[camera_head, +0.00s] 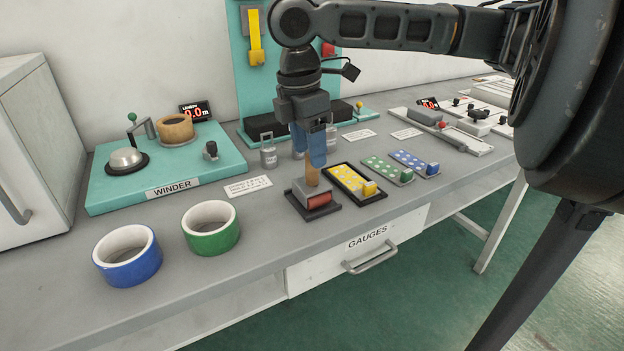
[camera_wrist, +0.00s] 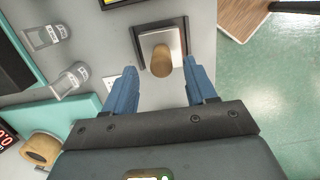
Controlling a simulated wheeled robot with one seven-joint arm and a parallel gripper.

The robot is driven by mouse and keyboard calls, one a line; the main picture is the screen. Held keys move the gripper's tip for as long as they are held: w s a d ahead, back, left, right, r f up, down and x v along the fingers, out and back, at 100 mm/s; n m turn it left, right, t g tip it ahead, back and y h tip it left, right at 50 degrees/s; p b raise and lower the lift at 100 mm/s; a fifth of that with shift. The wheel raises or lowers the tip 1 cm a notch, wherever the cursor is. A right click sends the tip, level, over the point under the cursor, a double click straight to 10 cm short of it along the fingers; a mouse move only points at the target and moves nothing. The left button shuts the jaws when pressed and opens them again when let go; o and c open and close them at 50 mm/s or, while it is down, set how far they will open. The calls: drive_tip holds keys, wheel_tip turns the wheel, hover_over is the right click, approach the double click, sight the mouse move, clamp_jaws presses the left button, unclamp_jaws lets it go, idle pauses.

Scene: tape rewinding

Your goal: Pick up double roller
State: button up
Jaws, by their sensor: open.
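The double roller (camera_head: 313,188) stands upright on a dark square tray (camera_head: 330,209) near the table's front edge. It has a wooden handle pointing up, a grey body and a red part at the front. In the wrist view, its wooden handle (camera_wrist: 162,66) shows end-on over the grey body. My gripper (camera_head: 309,158) points down over the handle, with blue fingers open. In the wrist view, my gripper (camera_wrist: 163,80) has one finger on each side of the handle, with gaps visible. The head view does not clearly show how far the fingers overlap the handle top.
A yellow dotted gauge plate (camera_head: 345,176) lies close to the right of the roller tray. Blue (camera_head: 127,268) and green (camera_head: 211,243) tape rings and the teal winder (camera_head: 107,190) are left. Bare table lies between the rings and the tray.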

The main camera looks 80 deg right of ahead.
sight(312, 176)
drive_tip(key=f, duration=0.4)
drive_tip(key=shift+s+d+f, duration=0.15)
drive_tip(key=shift+s+d, duration=0.05)
drive_tip(key=shift+s, duration=0.2)
clamp_jaws()
